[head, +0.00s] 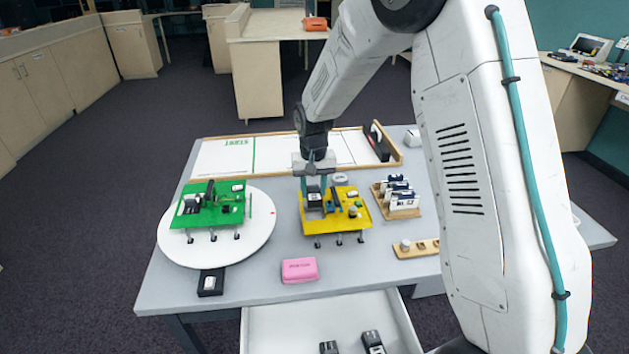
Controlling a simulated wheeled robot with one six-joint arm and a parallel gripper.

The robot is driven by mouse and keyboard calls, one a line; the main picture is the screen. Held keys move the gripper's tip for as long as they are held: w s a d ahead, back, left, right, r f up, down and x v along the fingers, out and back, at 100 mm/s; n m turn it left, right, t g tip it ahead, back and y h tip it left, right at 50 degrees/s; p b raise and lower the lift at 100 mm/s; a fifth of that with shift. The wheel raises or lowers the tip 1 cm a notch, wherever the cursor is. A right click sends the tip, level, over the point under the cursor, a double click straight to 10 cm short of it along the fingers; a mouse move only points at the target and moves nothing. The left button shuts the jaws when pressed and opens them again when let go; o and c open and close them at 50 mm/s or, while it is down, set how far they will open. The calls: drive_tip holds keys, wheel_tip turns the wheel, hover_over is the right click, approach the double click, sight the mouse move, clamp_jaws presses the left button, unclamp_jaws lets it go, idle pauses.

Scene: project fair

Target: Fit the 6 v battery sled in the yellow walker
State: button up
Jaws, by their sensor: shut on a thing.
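The yellow walker (350,222) stands on short legs in the middle of the grey table, with several small parts on its deck. My gripper (315,192) points down over the left part of that deck. It is shut on a small dark block with a pale top, which looks like a battery sled (314,199). The block is at or just above the deck; I cannot tell whether it is seated. Its label is too small to read, and the fingers partly hide it.
A green walker (232,215) stands on a white round turntable (185,254) at left. A pink box (299,270) and a black holder (210,283) lie in front. A wooden rack of white-and-dark pieces (402,203) is at right. An open drawer (280,335) holds dark items.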

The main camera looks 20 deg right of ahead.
sight(314, 202)
drive_tip(key=shift+f, duration=2.25)
drive_tip(key=shift+s+f, duration=0.15)
drive_tip(key=shift+f, duration=0.1)
drive_tip(key=shift+r, duration=0.35)
drive_tip(key=shift+f, duration=0.35)
idle(1.1)
drive_tip(key=o, duration=1)
drive_tip(key=shift+r, duration=3.75)
